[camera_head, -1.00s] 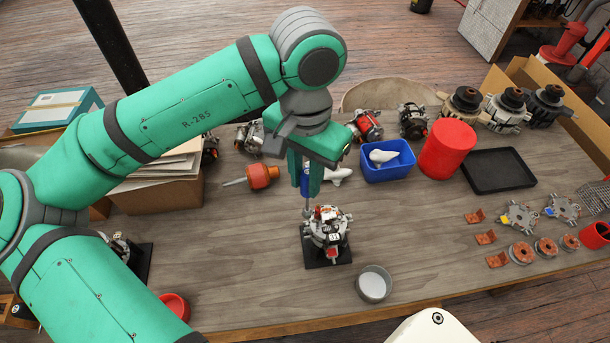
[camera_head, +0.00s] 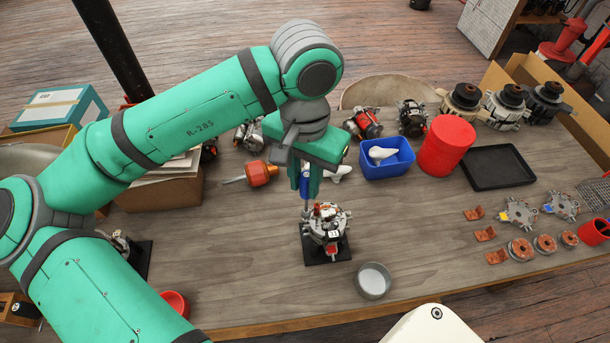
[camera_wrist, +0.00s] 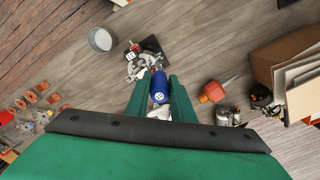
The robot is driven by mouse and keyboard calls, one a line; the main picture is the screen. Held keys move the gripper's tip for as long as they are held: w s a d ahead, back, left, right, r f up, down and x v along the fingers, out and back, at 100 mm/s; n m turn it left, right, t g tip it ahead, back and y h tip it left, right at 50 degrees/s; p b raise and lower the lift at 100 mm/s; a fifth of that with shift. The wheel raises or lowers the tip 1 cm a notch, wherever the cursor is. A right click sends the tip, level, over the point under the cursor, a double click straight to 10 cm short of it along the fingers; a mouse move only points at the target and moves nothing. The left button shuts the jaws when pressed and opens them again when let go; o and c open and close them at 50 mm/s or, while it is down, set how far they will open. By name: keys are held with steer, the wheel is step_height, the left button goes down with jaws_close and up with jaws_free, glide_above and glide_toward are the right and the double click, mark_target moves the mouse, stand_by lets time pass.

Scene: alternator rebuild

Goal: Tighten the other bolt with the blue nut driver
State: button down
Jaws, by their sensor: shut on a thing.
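My gripper (camera_head: 307,182) is shut on the blue nut driver (camera_head: 305,187), which points down. In the wrist view the driver's blue handle (camera_wrist: 159,88) sits between my gripper's two green fingers (camera_wrist: 159,92). Below it the alternator (camera_head: 327,232) stands on a black base plate (camera_head: 342,256) on the table; it also shows in the wrist view (camera_wrist: 143,64). The driver's shaft reaches down to the alternator's upper left side. I cannot tell whether its tip touches a bolt. The bolts are too small to make out.
An orange-handled screwdriver (camera_head: 259,174) lies to the left of my gripper. A blue bin (camera_head: 387,172), a red canister (camera_head: 446,146) and a black tray (camera_head: 498,167) stand to the right. A small grey bowl (camera_head: 373,281) is near the front. The table front of the alternator is mostly clear.

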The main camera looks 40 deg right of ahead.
mark_target(305, 191)
steer(key=shift+f, duration=1.6)
steer(key=m, duration=0.5)
steer(key=shift+w, duration=0.15)
steer(key=shift+m, duration=1.1)
steer(key=m, duration=0.3)
steer(key=shift+w, duration=0.15)
steer(key=m, duration=0.4)
steer(key=shift+w+d, duration=0.1)
